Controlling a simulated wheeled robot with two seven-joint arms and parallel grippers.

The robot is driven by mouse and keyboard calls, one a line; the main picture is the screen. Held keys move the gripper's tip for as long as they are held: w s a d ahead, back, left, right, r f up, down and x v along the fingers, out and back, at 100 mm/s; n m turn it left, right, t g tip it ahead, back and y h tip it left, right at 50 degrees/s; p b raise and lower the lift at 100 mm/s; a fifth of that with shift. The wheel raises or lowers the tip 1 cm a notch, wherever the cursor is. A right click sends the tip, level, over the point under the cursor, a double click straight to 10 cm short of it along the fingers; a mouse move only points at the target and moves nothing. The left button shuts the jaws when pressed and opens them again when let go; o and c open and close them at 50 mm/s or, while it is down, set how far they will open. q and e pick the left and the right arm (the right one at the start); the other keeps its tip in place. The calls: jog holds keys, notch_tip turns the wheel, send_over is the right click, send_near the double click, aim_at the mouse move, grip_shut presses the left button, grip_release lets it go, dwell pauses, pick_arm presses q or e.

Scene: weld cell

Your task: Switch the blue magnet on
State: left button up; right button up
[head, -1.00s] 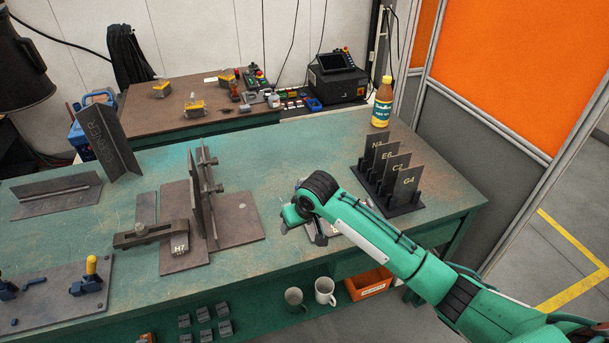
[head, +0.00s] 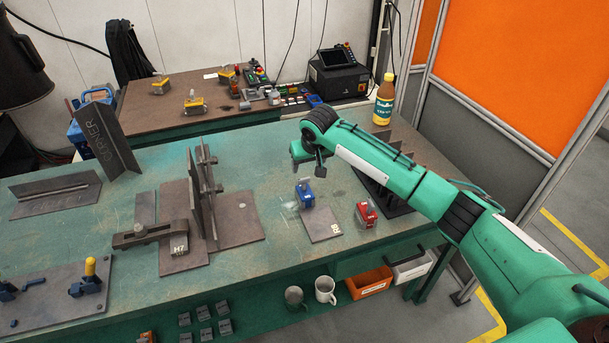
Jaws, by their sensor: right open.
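The blue magnet (head: 305,197) stands on the green table at the far edge of a small flat grey plate (head: 325,228) with a light label. A red magnet (head: 366,214) stands to its right. My right gripper (head: 312,166) is above and behind the blue magnet, apart from it, with its fingers pointing down. It is open and holds nothing that I can see. The switch position on the blue magnet is too small to tell. My left gripper is not in view.
Upright dark plates in a rack (head: 392,203) stand partly behind my right arm. A steel fixture with upright plates (head: 204,195) stands left of the magnets. A bottle (head: 383,100) stands at the back right. The table between fixture and magnets is mostly clear.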

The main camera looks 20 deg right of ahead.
aim_at(304, 178)
jog(key=x, duration=0.8)
jog(key=shift+w+f+p, duration=0.1)
jog(key=shift+f+p, duration=0.1)
jog(key=shift+p, duration=0.15)
jog(key=c, duration=1)
